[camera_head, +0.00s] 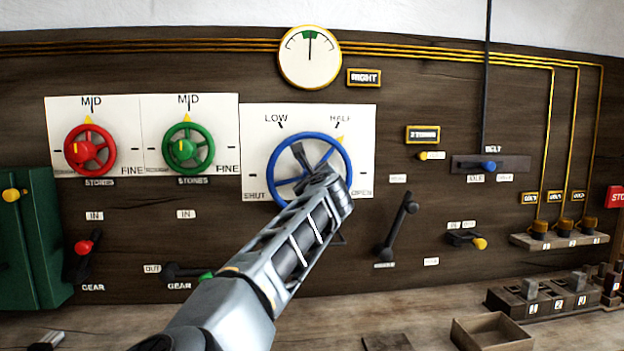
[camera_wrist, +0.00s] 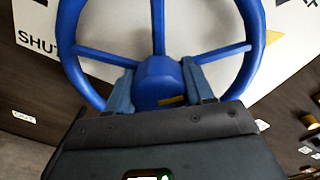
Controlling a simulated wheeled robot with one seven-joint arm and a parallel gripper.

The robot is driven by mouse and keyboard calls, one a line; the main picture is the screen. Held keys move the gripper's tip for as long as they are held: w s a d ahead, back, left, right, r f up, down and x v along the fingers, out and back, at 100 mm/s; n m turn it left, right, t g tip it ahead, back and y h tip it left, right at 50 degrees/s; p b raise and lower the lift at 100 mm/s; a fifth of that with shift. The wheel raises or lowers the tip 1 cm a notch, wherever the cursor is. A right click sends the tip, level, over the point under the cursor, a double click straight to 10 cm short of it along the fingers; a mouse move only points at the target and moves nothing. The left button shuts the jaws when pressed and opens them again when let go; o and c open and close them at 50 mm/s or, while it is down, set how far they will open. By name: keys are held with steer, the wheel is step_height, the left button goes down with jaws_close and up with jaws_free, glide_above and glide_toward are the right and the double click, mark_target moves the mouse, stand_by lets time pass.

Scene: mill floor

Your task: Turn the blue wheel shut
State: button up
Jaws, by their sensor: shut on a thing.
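The blue wheel (camera_head: 346,150) is mounted on a white plate (camera_head: 365,120) marked LOW, HALF, SHUT and OPEN. Its yellow pointer (camera_head: 340,139) is at the upper right, close to the HALF mark. My gripper (camera_head: 310,170) reaches the wheel from below and covers its lower middle in the head view. In the wrist view the wheel (camera_wrist: 258,40) fills the top, and my gripper (camera_wrist: 160,88) has its two fingers on either side of the blue hub (camera_wrist: 157,75), shut on it. A yellow patch (camera_wrist: 172,100) shows on the hub, and the SHUT label is at the left.
A red wheel (camera_head: 72,137) and a green wheel (camera_head: 206,142) are to the left. A dark lever (camera_head: 400,222) is just right of my arm. A round gauge (camera_head: 309,72) is above, its needle upright at the green band. An open box (camera_head: 492,335) is on the bench.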

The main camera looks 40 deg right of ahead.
steer(key=n+p, duration=0.1)
steer(key=n, duration=0.2)
steer(key=shift+n, duration=0.3)
steer(key=n+p, duration=0.1)
steer(key=n, duration=0.2)
steer(key=shift+r+n, duration=0.1)
steer(key=shift+n, duration=0.2)
steer(key=n+p, duration=0.1)
steer(key=n, duration=0.2)
steer(key=shift+n, duration=0.3)
steer(key=n, duration=0.4)
steer(key=shift+p, duration=0.3)
steer(key=n+p, duration=0.1)
steer(key=n, duration=0.4)
steer(key=shift+n, duration=0.3)
steer(key=n+p, duration=0.1)
steer(key=n, duration=0.4)
steer(key=shift+a, duration=0.1)
